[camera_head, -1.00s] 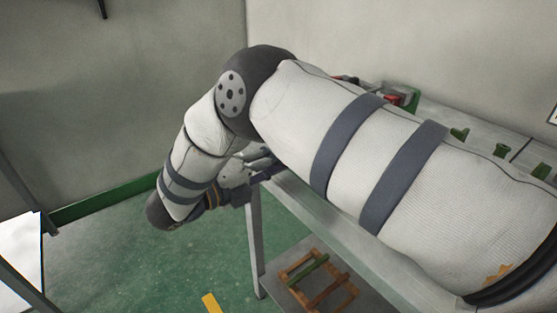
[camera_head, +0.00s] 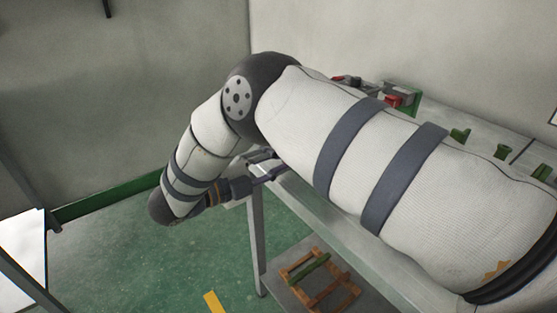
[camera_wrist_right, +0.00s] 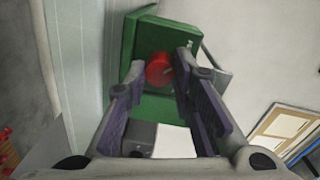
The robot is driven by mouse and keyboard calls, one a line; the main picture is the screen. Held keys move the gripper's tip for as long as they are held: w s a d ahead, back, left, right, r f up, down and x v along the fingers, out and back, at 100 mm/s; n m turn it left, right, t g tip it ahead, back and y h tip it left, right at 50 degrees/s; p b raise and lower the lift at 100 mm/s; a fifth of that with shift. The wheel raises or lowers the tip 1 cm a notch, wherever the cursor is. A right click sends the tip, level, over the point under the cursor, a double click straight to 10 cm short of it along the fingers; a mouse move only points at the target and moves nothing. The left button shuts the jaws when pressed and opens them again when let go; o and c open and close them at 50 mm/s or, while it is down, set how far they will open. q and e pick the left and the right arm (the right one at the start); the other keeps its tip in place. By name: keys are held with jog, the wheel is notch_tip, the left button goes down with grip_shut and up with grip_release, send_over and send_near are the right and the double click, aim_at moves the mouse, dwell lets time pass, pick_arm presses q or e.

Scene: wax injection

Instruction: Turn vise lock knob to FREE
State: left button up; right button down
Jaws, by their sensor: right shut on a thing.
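In the right wrist view a round red knob (camera_wrist_right: 158,70) sits on the face of a green block (camera_wrist_right: 150,38), which I take for the vise. My right gripper (camera_wrist_right: 160,68) has its dark fingers on either side of the knob and is shut on it. A small mark shows on the knob, but I cannot read its setting. In the head view my right gripper (camera_head: 268,165) is at the left end of the bench, and my right arm hides much of the bench top. The knob cannot be made out there. My left gripper is not in view.
A grey bench (camera_head: 292,200) runs under my right arm. Red and green equipment (camera_head: 400,97) and several small green pieces (camera_head: 503,151) stand along its back. A wooden frame (camera_head: 318,280) lies on the lower shelf. A white panel (camera_head: 22,258) is at the left; green floor lies between.

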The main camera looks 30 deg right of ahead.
jog(key=shift+r, duration=0.15)
jog(key=c, duration=1.3)
grip_release()
jog(key=shift+d, duration=0.1)
jog(key=shift+c, duration=0.2)
jog(key=a, duration=0.7)
jog(key=shift+s+a, duration=0.25)
jog(key=shift+s, duration=0.05)
jog(key=shift+a, duration=0.1)
